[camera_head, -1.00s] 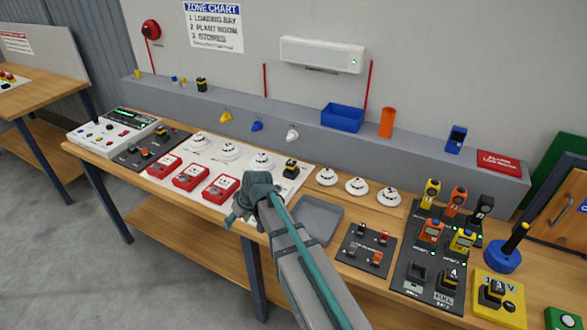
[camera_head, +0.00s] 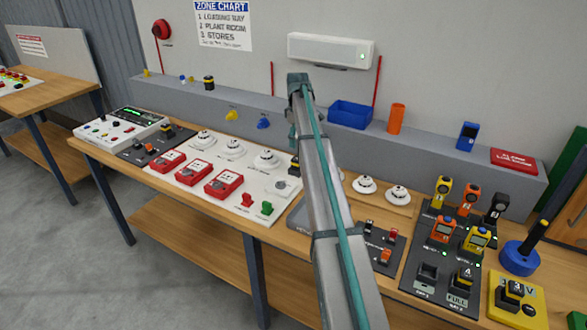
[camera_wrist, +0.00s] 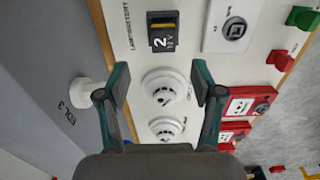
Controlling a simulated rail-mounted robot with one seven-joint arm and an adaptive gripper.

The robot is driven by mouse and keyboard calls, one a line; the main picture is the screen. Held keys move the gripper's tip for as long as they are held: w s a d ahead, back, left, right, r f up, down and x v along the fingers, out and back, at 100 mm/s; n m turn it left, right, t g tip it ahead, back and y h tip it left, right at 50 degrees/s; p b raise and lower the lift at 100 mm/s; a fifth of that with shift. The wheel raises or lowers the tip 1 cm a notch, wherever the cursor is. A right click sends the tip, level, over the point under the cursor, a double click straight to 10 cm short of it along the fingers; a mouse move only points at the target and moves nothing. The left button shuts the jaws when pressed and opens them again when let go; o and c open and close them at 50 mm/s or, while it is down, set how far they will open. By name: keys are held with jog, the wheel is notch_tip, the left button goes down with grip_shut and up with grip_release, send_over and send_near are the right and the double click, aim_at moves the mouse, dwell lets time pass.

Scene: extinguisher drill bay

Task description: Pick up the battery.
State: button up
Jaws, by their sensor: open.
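A black battery with a yellow stripe, marked 2 and 12 V (camera_wrist: 162,32), stands at the spot labelled lamp battery on the white panel (camera_wrist: 208,60). It shows in the head view (camera_head: 294,165) partly hidden by my arm. My gripper (camera_wrist: 160,72) is open and empty above the panel, its fingers apart and pointing toward the battery side, with the battery just beyond the fingertips. Other similar batteries show: one marked 4 in the charger (camera_head: 463,281), one on the yellow tester (camera_head: 514,291), one on the grey ledge (camera_head: 209,82).
White round detectors (camera_wrist: 163,86) lie under and between the fingers. Red call points (camera_head: 223,183) and red and green switches (camera_head: 266,208) are on the panel. The grey ledge (camera_head: 280,110) runs behind, with a blue bin (camera_head: 350,114) and an orange cup (camera_head: 396,118).

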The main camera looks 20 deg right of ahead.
aim_at(297, 159)
notch_tip(297, 159, down, 4)
jog(key=shift+s+f+p, duration=0.1)
jog(key=shift+f+p, duration=0.05)
jog(key=shift+p, duration=0.4)
jog(key=shift+s+a+f+p, duration=0.1)
jog(key=shift+f+p, duration=0.45)
jog(key=shift+f, duration=0.15)
jog(key=shift+f+p, duration=0.75)
jog(key=shift+f, duration=1.25)
grip_shut()
